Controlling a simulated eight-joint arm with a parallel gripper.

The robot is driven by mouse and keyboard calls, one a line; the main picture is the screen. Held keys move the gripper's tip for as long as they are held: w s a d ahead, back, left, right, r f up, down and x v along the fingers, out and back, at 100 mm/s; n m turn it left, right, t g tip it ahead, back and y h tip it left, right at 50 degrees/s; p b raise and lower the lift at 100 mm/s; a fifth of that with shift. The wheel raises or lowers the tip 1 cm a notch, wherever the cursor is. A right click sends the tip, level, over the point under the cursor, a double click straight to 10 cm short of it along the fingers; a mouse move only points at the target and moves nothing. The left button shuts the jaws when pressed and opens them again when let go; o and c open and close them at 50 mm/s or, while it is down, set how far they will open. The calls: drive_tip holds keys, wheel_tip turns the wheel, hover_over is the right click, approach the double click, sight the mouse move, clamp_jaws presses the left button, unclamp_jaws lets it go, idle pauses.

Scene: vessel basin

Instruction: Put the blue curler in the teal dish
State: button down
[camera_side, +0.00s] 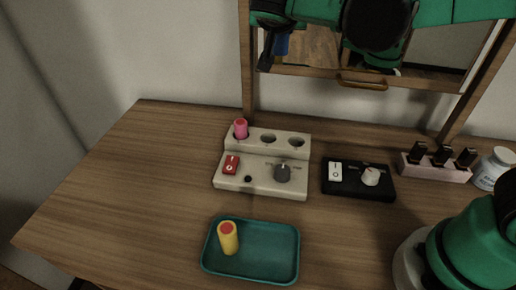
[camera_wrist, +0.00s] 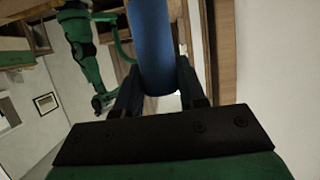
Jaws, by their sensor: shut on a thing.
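The blue curler (camera_side: 282,43) is high up at the top of the side view, in front of the mirror. In the wrist view, the blue curler (camera_wrist: 153,45) stands out between the dark fingers of my gripper (camera_wrist: 158,88), which is shut on it. My gripper (camera_side: 268,50) also shows in the side view, well above and behind the table's objects. The teal dish (camera_side: 270,262) is a shallow rectangular tray at the front middle of the table. A yellow curler with a red end (camera_side: 228,240) stands in its left part; the right part is bare.
A cream heater base (camera_side: 262,185) behind the dish holds a pink curler (camera_side: 240,129) in its left hole; the other two holes are empty. A black switch box (camera_side: 358,183), a pink rack of dark bottles (camera_side: 436,170) and a white jar (camera_side: 494,169) stand to the right. The table's left is clear.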

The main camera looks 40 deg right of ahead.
sight(279, 53)
drive_tip(key=s+d+f+n+t+y, duration=0.2)
drive_tip(key=s+f+n+t+y, duration=0.2)
drive_tip(key=s+f+n+y, duration=0.4)
drive_tip(key=w+a+r+m+g+h, duration=0.1)
drive_tip(key=w+m+h, duration=0.1)
drive_tip(key=w+a+r+m+g+h, duration=0.1)
drive_tip(key=w+m+h, duration=0.1)
drive_tip(key=m+h, duration=0.1)
drive_tip(key=w+a+r+m+g+h, duration=0.1)
drive_tip(key=w+m+h, duration=0.1)
drive_tip(key=w, duration=0.1)
drive_tip(key=shift+g+h, duration=0.3)
drive_tip(key=r+m+g+h, duration=0.1)
drive_tip(key=a+r+m+g, duration=0.1)
drive_tip(key=r, duration=0.1)
drive_tip(key=r+m+g+h, duration=0.1)
drive_tip(key=m, duration=0.1)
drive_tip(key=shift+a+r+h, duration=0.15)
drive_tip(key=shift+a+h, duration=0.15)
drive_tip(key=shift+a, duration=0.05)
